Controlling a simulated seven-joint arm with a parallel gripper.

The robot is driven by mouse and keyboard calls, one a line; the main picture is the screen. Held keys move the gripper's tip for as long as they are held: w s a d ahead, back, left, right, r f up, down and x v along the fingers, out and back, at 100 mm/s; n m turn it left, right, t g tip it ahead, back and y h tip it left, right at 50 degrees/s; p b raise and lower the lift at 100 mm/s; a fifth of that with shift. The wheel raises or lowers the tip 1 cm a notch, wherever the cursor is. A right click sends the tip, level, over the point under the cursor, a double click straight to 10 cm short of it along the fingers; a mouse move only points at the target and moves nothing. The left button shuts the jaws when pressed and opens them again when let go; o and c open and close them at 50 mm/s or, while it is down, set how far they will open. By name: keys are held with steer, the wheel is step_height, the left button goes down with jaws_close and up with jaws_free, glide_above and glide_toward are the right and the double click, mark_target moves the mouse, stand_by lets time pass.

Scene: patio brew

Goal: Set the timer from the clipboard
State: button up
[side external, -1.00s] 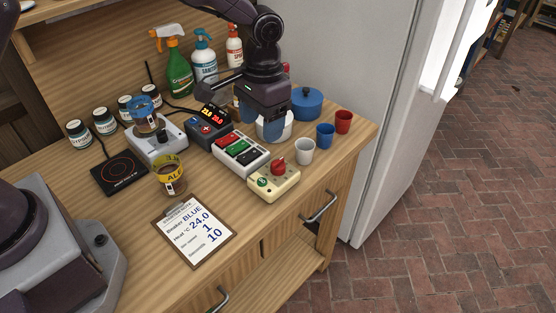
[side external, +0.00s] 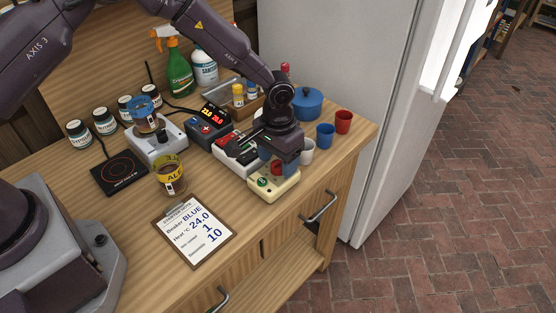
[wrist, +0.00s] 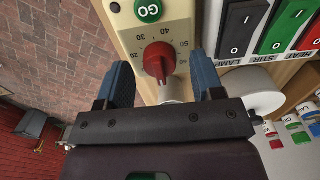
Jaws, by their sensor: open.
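The cream timer (side external: 262,191) sits near the counter's front edge. In the wrist view the timer (wrist: 182,20) shows a green GO button (wrist: 149,10), a red knob (wrist: 158,58) and a dial with numbers such as 30, 40 and 50. My gripper (side external: 275,167) is over the timer, pointing down. In the wrist view my gripper (wrist: 161,78) is open, one blue finger on each side of the red knob, with gaps between. I cannot tell the knob's exact setting. The clipboard (side external: 196,233) lies flat, reading Beaker BLUE, Heat 24.0, then 1 and 10; its smallest labels are unclear.
The switch box (side external: 231,150) stands right beside the timer. White (side external: 307,152), blue (side external: 325,136) and red (side external: 343,122) cups are behind it to the right. The yellow-banded beaker (side external: 170,178) stands left of the switches.

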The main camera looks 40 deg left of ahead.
steer(key=shift+f, duration=0.45)
steer(key=shift+c, duration=0.4)
steer(key=c, duration=0.8)
steer(key=shift+c, duration=0.2)
steer(key=shift+m, duration=0.3)
steer(key=m, duration=0.4)
steer(key=shift+r+m, duration=0.1)
steer(key=shift+m, duration=2.5)
